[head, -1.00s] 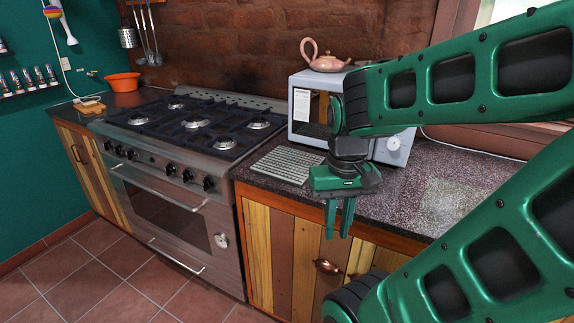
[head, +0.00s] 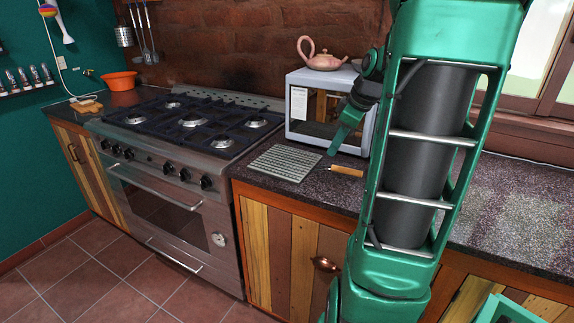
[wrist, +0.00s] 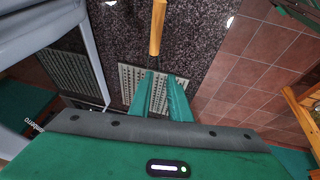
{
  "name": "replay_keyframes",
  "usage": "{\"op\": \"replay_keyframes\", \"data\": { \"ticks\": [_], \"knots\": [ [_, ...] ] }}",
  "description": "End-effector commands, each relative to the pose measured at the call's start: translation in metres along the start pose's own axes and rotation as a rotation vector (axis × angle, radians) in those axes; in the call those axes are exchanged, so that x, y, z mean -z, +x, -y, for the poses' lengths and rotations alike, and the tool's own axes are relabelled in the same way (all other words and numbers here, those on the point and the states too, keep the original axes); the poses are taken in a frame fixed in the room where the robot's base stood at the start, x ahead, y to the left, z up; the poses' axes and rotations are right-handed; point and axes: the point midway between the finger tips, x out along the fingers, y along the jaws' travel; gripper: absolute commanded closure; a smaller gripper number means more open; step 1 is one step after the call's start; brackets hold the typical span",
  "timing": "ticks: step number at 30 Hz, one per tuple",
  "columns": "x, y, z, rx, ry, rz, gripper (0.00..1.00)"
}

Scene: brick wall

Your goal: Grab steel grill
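The steel grill (head: 285,163) is a flat grey grid lying on the dark counter between the stove and the microwave. Its wooden handle (head: 346,171) points right, partly hidden by my arm. In the wrist view, the grill (wrist: 130,78) lies beyond my fingers and is partly hidden by them, with the handle (wrist: 157,28) running up to the top edge. My gripper (head: 334,149) hangs in front of the microwave, near the handle end of the grill. Its two fingers show a gap between them in the wrist view (wrist: 161,76). They hold nothing that I can see.
The microwave (head: 298,77), with a teapot (head: 320,54) on top, stands close behind my gripper. The stove (head: 190,125) is to the left. The counter's front edge runs just in front of the grill. The speckled counter (head: 530,210) is clear at right.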

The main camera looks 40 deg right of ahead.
Motion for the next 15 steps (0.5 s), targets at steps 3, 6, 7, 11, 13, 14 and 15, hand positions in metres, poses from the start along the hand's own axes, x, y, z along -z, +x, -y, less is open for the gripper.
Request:
{"op": "replay_keyframes", "data": {
  "ticks": [3,6,7,11,13,14,15],
  "knots": [
    [-0.001,0.001,-0.015,-0.01,-0.05,-0.021,0.83],
    [0.0,0.009,-0.018,-0.011,-0.067,-0.027,0.83],
    [0.0,0.014,-0.018,-0.009,-0.068,-0.028,0.83],
    [0.001,0.034,-0.017,-0.009,-0.068,-0.027,0.83],
    [0.002,0.043,-0.017,-0.009,-0.069,-0.027,0.83],
    [0.002,0.046,-0.017,-0.01,-0.068,-0.026,0.83],
    [0.002,0.05,-0.017,-0.011,-0.068,-0.027,0.83]
  ]
}}
